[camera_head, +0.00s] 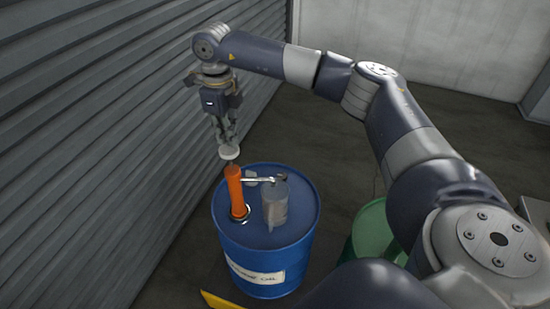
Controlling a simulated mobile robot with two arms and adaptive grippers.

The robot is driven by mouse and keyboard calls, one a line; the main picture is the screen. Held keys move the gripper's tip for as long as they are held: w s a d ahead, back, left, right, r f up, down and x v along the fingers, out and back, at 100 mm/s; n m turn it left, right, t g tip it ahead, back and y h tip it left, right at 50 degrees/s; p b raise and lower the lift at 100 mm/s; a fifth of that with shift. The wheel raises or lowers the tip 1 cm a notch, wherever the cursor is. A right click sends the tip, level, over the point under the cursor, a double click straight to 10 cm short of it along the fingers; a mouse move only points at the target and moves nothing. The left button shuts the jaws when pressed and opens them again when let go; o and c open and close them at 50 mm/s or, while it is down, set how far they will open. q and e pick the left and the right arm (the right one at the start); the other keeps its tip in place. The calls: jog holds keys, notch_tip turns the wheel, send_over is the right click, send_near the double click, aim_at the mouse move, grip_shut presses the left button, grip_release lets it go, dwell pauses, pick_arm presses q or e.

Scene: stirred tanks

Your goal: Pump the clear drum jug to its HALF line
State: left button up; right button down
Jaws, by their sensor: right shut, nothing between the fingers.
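The blue drum (292,237) stands upright near the middle of the view, with a white label on its side. An orange hand pump (235,190) stands on its top, with a metal spout reaching right. The clear jug (276,206) stands on the drum top under the spout; its lines and liquid level are too small to tell. My right gripper (229,140) points down above the pump, shut, at the pale round pump knob (229,153). I cannot tell whether the fingertips touch the knob. My left gripper is not in view.
A green drum (372,232) stands right of the blue one, partly hidden by my right arm. A grey corrugated wall (110,130) runs close along the left. A yellow edge (222,301) shows at the bottom. Bare floor lies behind the drums.

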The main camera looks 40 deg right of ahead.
aim_at(229, 149)
jog(key=shift+f, duration=0.2)
jog(key=shift+f+b, duration=2.4)
jog(key=shift+f, duration=1.3)
jog(key=shift+r, duration=0.1)
jog(key=shift+r+p, duration=2.5)
jog(key=shift+r, duration=1.3)
jog(key=shift+f, duration=0.2)
jog(key=shift+f+b, duration=0.75)
jog(key=shift+f, duration=0.25)
jog(key=shift+r+p, duration=0.75)
jog(key=shift+r, duration=0.45)
